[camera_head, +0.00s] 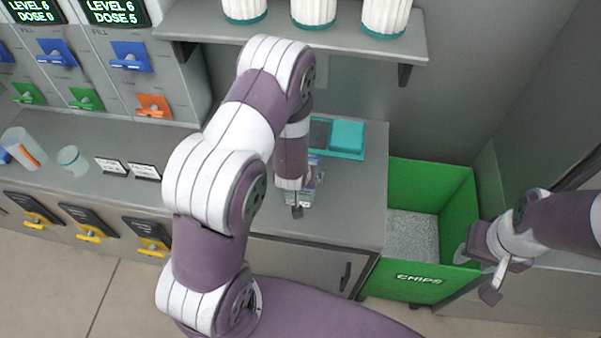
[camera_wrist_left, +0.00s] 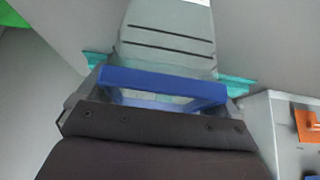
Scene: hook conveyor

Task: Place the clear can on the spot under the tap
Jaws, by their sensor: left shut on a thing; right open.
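My left gripper (camera_head: 297,205) is over the right part of the counter and is shut on a clear thing with a blue part (camera_head: 316,178), probably the clear can, mostly hidden by the gripper. In the left wrist view its blue frame-like edge (camera_wrist_left: 165,80) shows between the grey finger and the dark gripper body. Taps with blue, green and orange levers (camera_head: 131,57) are on the dispenser at the upper left. The spot under the tap cannot be made out. My right gripper (camera_head: 485,275) is open and empty beside the green bin.
A clear container with an orange stripe (camera_head: 26,148) and a small clear teal-rimmed cup (camera_head: 73,160) stand on the left counter near label cards (camera_head: 128,168). A teal tray (camera_head: 346,140) lies behind my left gripper. A green chips bin (camera_head: 413,285) stands right; a shelf (camera_head: 335,37) overhangs.

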